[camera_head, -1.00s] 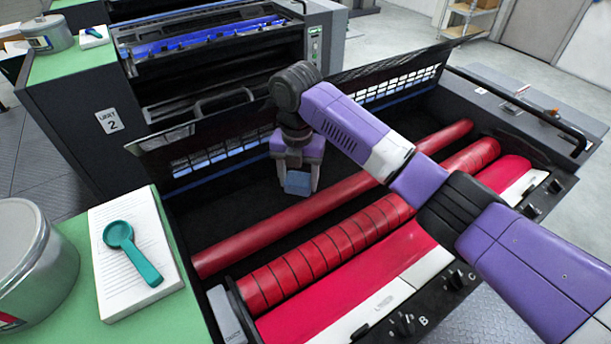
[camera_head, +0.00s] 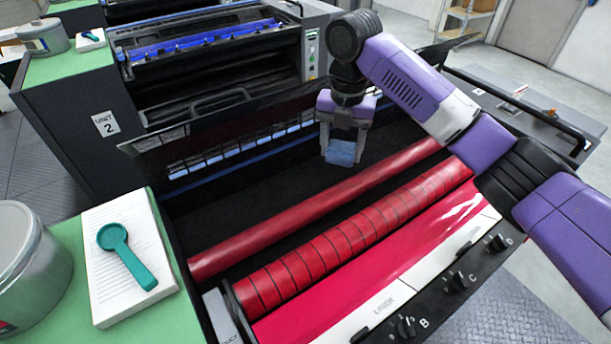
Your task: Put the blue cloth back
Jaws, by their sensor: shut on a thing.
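The blue cloth (camera_head: 341,153) is a small folded blue bundle held between the fingertips of my gripper (camera_head: 343,146). My gripper points down and is shut on it. It hangs over the open ink unit, beyond the rear red roller (camera_head: 312,212) and in front of the raised guard with its slotted strip. I cannot tell exactly how high the cloth is above the dark inside of the unit.
Red rollers fill the near part of the unit, with a banded roller (camera_head: 330,245) in the middle. Knobs (camera_head: 407,326) line the front edge. At left, a green top (camera_head: 75,312) bears a can (camera_head: 28,270), a paper pad (camera_head: 103,300) and a teal scoop (camera_head: 127,257). Unit 2 (camera_head: 75,120) stands behind.

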